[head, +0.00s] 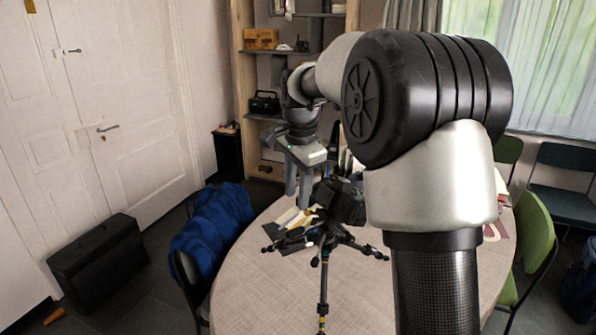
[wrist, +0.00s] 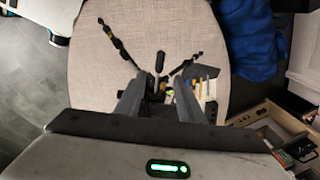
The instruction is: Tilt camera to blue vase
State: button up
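A black camera (head: 341,199) sits on a small black tripod (head: 324,262) that stands with legs spread on the round table. In the wrist view the tripod's legs (wrist: 118,42) and a dark upright handle (wrist: 159,62) show beyond my fingers. My gripper (head: 298,200) points down just left of the camera, above the table. In the wrist view my gripper (wrist: 158,88) has its two fingers apart, with parts of the tripod head seen between them. Whether a finger touches anything is unclear. My arm hides part of the table. I see no blue vase in either view.
The round table (head: 265,300) has papers and small items (head: 292,220) beside the tripod. A blue jacket (head: 212,225) hangs on a chair at the left. A shelf (head: 283,50) stands behind, and green chairs (head: 535,235) at the right.

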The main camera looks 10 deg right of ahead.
jog(key=r, duration=0.3)
jog(key=s+r, duration=0.1)
jog(key=r, duration=0.1)
jog(key=shift+r, duration=0.35)
jog(key=shift+p, duration=0.3)
